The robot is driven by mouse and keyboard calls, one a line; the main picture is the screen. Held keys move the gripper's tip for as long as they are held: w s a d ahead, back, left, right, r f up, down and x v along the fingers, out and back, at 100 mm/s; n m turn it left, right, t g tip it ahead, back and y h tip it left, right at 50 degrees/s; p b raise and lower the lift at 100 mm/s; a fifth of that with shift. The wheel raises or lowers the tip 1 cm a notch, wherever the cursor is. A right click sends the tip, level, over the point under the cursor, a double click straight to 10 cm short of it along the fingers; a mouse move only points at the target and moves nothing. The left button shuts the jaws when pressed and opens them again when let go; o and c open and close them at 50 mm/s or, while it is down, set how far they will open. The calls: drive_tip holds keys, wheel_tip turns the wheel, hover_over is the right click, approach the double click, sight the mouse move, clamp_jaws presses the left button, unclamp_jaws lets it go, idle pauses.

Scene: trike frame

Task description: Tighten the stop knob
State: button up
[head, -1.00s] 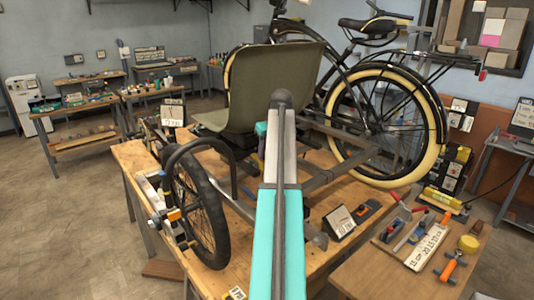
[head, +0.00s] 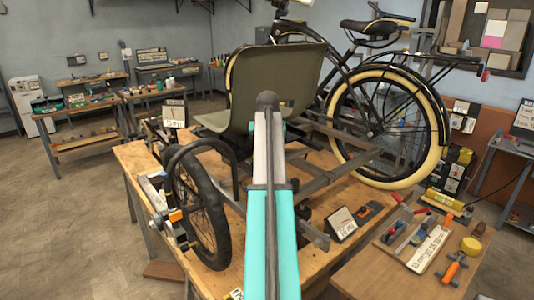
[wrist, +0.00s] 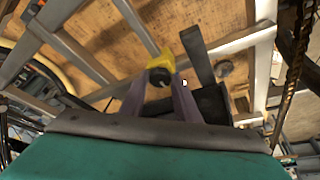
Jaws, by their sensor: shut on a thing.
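In the wrist view, the stop knob (wrist: 160,76) is a small round black knob in front of a yellow block (wrist: 162,58). My gripper (wrist: 160,88) has its two greyish-purple fingers on either side of the black knob and is shut on it. The yellow block shows just beyond the fingertips. In the head view, my own turquoise and grey arm covers the gripper and the knob.
The trike frame with its olive seat (head: 268,85) stands on a wooden workbench (head: 133,160). The small front wheel (head: 205,215) is left of my arm, a large cream-tyred wheel (head: 442,140) right. A dark bar (wrist: 197,58) runs close beside the fingers.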

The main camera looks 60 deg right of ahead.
drive_tip(key=o, duration=1)
drive_tip(key=shift+r, duration=0.15)
drive_tip(key=shift+b+v, duration=1.75)
drive_tip(key=shift+v, duration=5.05)
drive_tip(key=shift+s, duration=0.1)
